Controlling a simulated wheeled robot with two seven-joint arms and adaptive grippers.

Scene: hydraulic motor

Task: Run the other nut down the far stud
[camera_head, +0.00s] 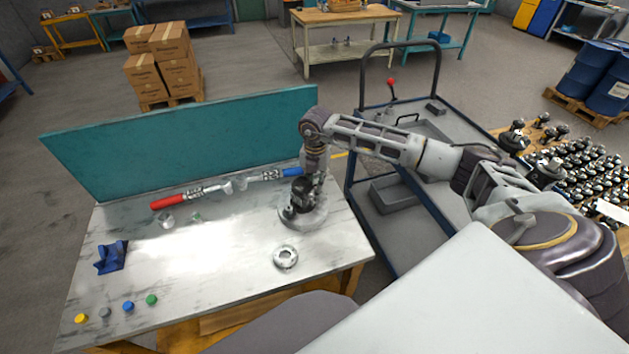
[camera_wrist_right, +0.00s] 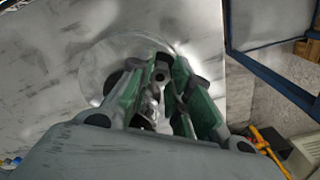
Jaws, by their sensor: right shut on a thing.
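The round grey motor base (camera_head: 318,216) stands at the right end of the bench. My right gripper (camera_head: 298,204) points down over it from above, and hides most of its middle. In the right wrist view the pale round base (camera_wrist_right: 97,72) lies under my right gripper (camera_wrist_right: 163,84). Its green-padded fingers are close together over the middle of the base, shut on a small part that I take to be the nut; the pads hide most of it. The far stud cannot be made out. My left gripper is not in view.
A metal ring (camera_head: 286,258) lies near the bench's front edge. A teal panel (camera_head: 190,140) stands behind; a blue cart (camera_head: 425,200) stands right.

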